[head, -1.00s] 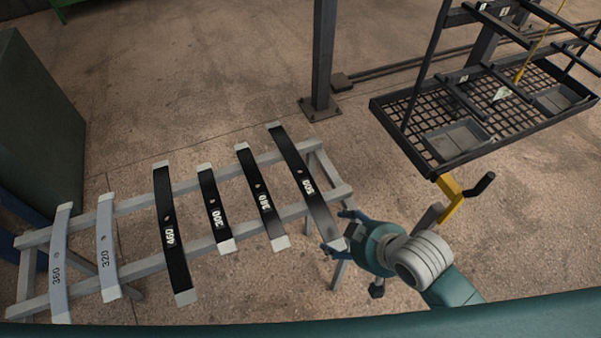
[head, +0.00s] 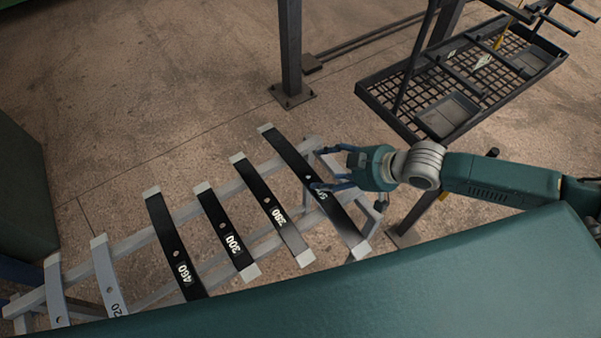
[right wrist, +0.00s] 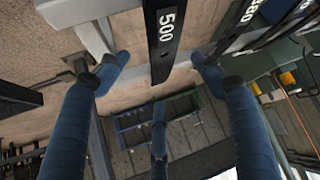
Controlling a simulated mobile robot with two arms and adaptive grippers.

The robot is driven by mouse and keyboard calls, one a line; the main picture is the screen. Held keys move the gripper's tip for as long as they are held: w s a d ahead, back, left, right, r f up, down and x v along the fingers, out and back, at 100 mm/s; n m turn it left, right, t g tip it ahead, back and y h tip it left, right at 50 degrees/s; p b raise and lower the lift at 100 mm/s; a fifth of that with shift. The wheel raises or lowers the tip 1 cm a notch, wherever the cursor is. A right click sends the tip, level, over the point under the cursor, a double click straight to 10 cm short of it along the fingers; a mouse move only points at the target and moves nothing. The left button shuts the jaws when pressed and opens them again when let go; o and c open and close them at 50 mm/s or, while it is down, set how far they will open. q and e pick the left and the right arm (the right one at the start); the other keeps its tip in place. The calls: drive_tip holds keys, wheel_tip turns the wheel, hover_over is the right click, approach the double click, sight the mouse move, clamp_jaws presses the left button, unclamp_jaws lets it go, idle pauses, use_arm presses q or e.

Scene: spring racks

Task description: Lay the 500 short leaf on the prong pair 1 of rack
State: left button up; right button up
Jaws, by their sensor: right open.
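The 500 leaf (head: 290,158) is a dark, slightly curved strip with pale ends. It lies across the grey trestle's rails at the right end of a row of leaves. My right gripper (head: 318,169) is open at its middle, and a finger partly covers its number. In the right wrist view the 500 leaf (right wrist: 163,45) lies between the spread fingers of my right gripper (right wrist: 160,75), with gaps on both sides. The dark rack (head: 384,112) stands at upper right with several prongs (head: 458,77); their numbers are unreadable. My left gripper is out of view.
The leaves 380 (head: 272,208), 300 (head: 226,232) and 460 (head: 174,244) lie left of it on the trestle (head: 137,240), with pale leaves farther left. A post (head: 290,50) stands behind. Bare floor separates trestle and rack.

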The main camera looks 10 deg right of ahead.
sight(308, 175)
drive_tip(key=x, duration=0.2)
drive_tip(key=shift+w+a+f, duration=0.1)
drive_tip(key=shift+a+f, duration=0.05)
drive_tip(key=shift+f, duration=0.2)
drive_tip(key=shift+w+a+f, duration=0.15)
drive_tip(key=shift+a+f, duration=0.05)
drive_tip(key=x, duration=0.1)
drive_tip(key=p+x, duration=0.1)
drive_tip(key=x, duration=0.1)
drive_tip(key=shift+a+f+p, duration=0.2)
drive_tip(key=shift+a+p, duration=0.2)
drive_tip(key=shift+w+a+f, duration=0.2)
drive_tip(key=shift+a+f, duration=0.05)
drive_tip(key=shift+f, duration=0.3)
drive_tip(key=c, duration=1.5)
drive_tip(key=shift+s, duration=0.1)
clamp_jaws()
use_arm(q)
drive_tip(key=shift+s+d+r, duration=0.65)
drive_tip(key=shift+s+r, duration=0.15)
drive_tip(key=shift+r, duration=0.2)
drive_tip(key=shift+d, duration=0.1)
use_arm(e)
drive_tip(key=shift+r, duration=0.15)
